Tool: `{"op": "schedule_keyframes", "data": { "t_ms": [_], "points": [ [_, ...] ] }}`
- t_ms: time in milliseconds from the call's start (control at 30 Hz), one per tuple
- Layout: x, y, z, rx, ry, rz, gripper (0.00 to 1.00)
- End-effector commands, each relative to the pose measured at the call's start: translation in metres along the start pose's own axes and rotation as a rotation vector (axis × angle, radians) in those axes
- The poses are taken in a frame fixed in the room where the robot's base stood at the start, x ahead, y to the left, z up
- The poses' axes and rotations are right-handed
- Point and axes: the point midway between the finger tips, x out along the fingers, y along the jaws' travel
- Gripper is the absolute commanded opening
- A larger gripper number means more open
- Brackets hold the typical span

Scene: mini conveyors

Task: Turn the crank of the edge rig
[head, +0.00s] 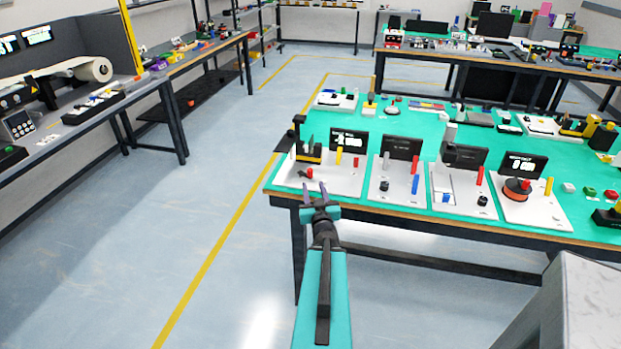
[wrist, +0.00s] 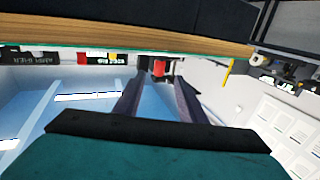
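My gripper (head: 315,190) is open and empty, in front of the left front corner of the green-topped table. The leftmost rig (head: 345,183) there, on a white base with a small screen, has dark upright parts at its left, one at the table's edge. I take it for the edge rig, but cannot tell for sure. A red knob (head: 309,173) shows on it just beyond my fingertips. In the wrist view a small red part (wrist: 158,67) with dark parts around it appears between and beyond my open fingers (wrist: 158,95), apart from them. I cannot make out the crank's handle clearly.
The wooden table edge (wrist: 120,38) crosses the top of the wrist view, close to my gripper. More rigs with screens (head: 401,147) stand to the right along the table. A grey block (head: 590,300) is at the lower right. The floor on the left is clear.

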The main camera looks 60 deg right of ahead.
Motion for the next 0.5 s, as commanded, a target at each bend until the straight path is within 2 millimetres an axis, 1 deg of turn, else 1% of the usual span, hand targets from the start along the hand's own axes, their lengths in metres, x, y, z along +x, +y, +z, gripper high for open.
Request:
{"op": "schedule_keyframes", "data": {
  "t_ms": [33,167,233,500],
  "points": [
    [0.005,0.000,0.003,-0.001,0.001,0.000,0.37],
    [0.015,0.000,0.003,0.001,0.002,0.001,0.37],
    [0.022,0.001,-0.001,0.001,0.000,0.001,0.37],
    [0.045,0.001,-0.001,0.000,0.000,0.001,0.37]
  ]
}}
